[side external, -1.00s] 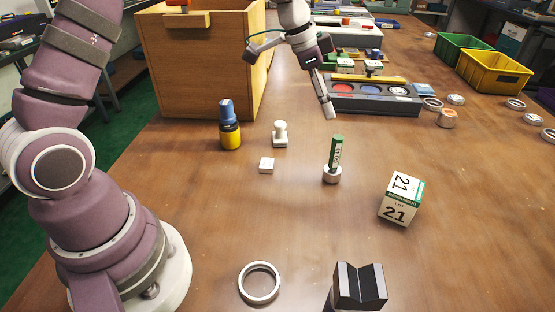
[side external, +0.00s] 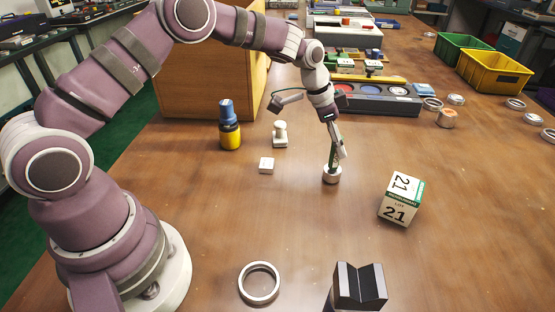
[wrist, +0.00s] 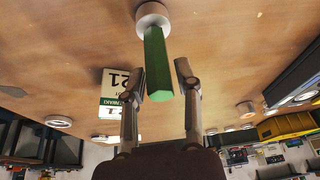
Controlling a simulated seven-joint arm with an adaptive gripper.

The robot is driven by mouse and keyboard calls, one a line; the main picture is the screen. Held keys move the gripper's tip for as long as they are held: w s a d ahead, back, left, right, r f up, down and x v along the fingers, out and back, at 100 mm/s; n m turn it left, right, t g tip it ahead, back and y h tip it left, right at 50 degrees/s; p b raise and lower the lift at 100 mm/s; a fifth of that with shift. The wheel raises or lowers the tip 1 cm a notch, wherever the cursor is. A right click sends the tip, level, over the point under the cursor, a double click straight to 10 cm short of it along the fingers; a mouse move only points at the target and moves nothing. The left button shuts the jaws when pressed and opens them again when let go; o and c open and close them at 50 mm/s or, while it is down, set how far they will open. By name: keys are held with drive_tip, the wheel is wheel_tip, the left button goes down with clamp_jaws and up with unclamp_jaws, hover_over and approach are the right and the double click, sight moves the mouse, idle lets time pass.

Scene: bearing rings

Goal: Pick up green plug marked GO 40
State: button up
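The green plug (side external: 334,160) stands upright in a small round pale holder (side external: 331,175) on the table, partly hidden by my fingers in the side view. In the wrist view the green plug (wrist: 157,75) rises from the round holder (wrist: 152,14) and lies between my two fingers. My gripper (side external: 339,153) is lowered around the upper part of the plug. In the wrist view my gripper (wrist: 160,78) is open, with a gap seen between the plug and each finger. The plug's marking cannot be read now.
A white box marked 21 (side external: 400,199) stands right of the plug. A tray with coloured discs (side external: 380,105) lies behind.

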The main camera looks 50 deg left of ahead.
clamp_jaws()
